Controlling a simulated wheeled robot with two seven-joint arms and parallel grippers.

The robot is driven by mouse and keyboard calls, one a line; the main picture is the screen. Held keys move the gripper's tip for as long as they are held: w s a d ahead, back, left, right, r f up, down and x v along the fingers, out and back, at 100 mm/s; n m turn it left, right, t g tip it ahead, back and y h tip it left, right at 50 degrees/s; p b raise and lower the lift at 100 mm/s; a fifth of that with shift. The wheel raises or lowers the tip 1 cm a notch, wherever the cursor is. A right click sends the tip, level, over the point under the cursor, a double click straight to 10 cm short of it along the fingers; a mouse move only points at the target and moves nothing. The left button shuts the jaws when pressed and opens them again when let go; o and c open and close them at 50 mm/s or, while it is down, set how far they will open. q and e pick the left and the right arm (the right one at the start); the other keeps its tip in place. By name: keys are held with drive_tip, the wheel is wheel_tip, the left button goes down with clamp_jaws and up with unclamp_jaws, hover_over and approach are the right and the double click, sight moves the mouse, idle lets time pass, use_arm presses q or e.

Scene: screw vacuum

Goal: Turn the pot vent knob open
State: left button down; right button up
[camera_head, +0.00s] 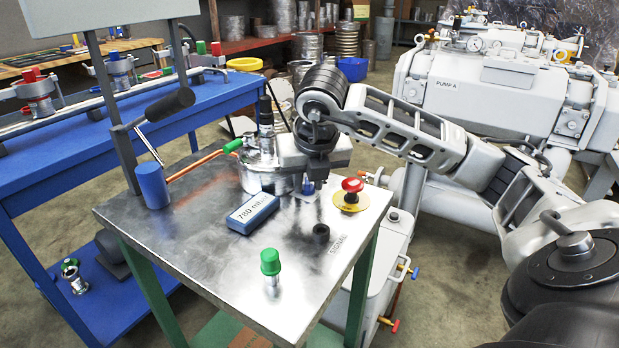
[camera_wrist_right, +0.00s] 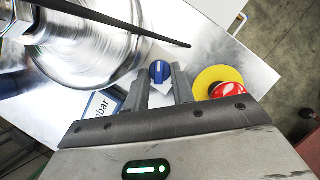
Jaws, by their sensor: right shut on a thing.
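The blue vent knob (camera_wrist_right: 159,70) sits beside the shiny metal pot (camera_wrist_right: 85,40) in the right wrist view. My right gripper (camera_wrist_right: 162,77) points at it with its two fingers on either side, shut on the knob. In the head view the pot (camera_head: 258,172) stands on the metal table, and my right gripper (camera_head: 310,178) reaches down just right of it. Only a bit of the blue knob (camera_head: 308,188) shows there under the gripper. My left gripper is not in view.
A red emergency button on a yellow disc (camera_head: 351,195) stands close to the right of the gripper. A blue-framed pressure display (camera_head: 252,213), a black knob (camera_head: 321,233) and a green-capped fitting (camera_head: 270,262) are on the table (camera_head: 215,262). The table's front left is mostly clear.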

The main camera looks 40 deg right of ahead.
idle(0.4)
drive_tip(key=o, duration=1)
